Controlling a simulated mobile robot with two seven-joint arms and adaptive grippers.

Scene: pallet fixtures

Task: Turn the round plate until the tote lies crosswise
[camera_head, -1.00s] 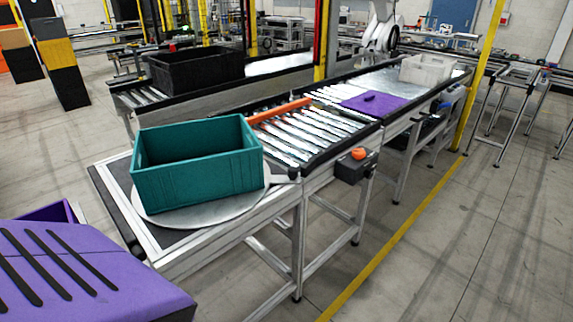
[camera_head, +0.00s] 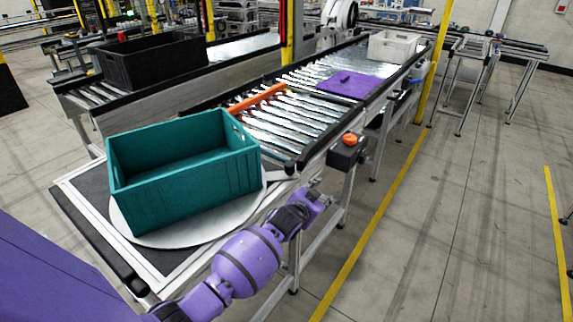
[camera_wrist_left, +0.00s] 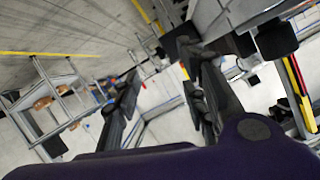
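The teal tote (camera_head: 185,182) stands upright and empty on the pale round plate (camera_head: 185,236) at the near end of the conveyor. Its long side slopes up to the right, at an angle to the conveyor's edge. A flat grey tab (camera_head: 284,175) shows at the plate's right side. My left gripper (camera_head: 317,197) is right of the plate, beside the conveyor's front edge and apart from the tote. In the left wrist view its dark fingers (camera_wrist_left: 162,98) stand apart with nothing between them. The right gripper is not in view.
An orange bar (camera_head: 257,98) lies across the rollers beyond the tote. A control box with an orange button (camera_head: 350,139) juts from the front rail near my gripper. A purple panel (camera_head: 347,85) and a grey crate (camera_head: 392,46) are farther along. A black crate (camera_head: 150,60) stands behind.

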